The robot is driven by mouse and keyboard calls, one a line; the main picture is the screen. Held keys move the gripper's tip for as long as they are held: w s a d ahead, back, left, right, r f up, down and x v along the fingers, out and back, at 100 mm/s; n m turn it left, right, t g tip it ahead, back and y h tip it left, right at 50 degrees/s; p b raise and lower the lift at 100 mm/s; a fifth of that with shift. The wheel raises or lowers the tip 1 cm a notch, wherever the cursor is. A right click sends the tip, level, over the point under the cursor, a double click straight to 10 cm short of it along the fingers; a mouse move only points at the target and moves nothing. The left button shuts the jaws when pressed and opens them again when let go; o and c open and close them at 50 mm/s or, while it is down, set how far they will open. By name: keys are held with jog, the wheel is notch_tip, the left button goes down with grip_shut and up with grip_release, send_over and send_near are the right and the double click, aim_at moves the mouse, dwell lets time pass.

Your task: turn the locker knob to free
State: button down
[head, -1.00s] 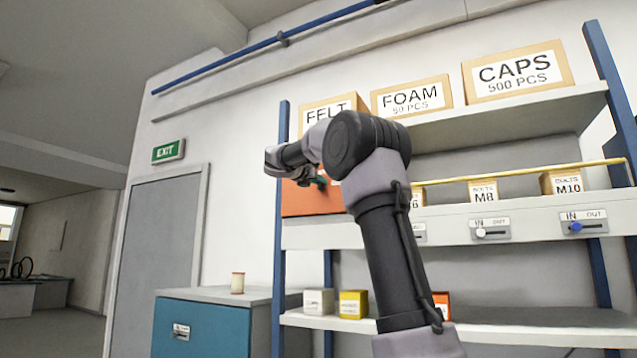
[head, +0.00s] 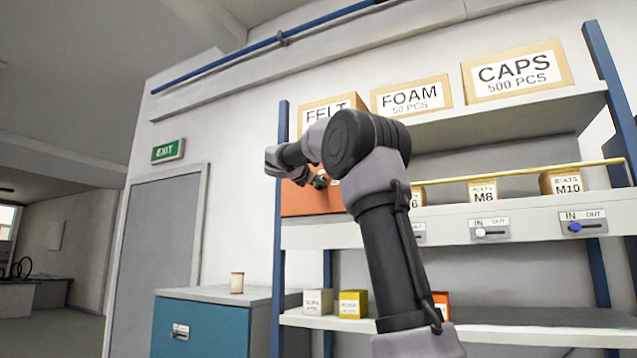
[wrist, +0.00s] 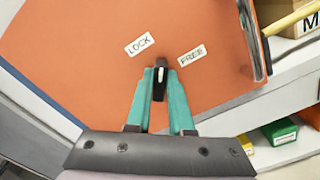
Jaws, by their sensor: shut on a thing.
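The orange locker (head: 302,204) sits on the shelf unit, largely behind my arm in the head view. Its front fills much of the wrist view (wrist: 80,60). The small black knob (wrist: 159,82) has a white mark that points up in the picture, between the LOCK label (wrist: 140,44) on the left and the FREE label (wrist: 191,55) on the right. My gripper (wrist: 160,88) has teal fingers closed on the knob from both sides. In the head view my gripper (head: 319,182) is at the locker front, and the knob is hidden there.
A metal handle (wrist: 256,40) stands at the locker's right edge. A yellow rail (head: 525,170) runs along the shelf to the right, before the bolt boxes (head: 484,192). A teal cabinet (head: 200,328) with a small spool (head: 237,283) stands lower left.

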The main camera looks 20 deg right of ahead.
jog(key=m, duration=1)
jog(key=shift+d+f, duration=0.1)
jog(key=shift+f, duration=0.15)
jog(key=shift+m, duration=0.4)
jog(key=c, duration=0.8)
grip_release()
jog(key=shift+s, duration=0.1)
jog(key=v, duration=1)
jog(key=shift+s+a, duration=0.25)
jog(key=shift+a, duration=0.1)
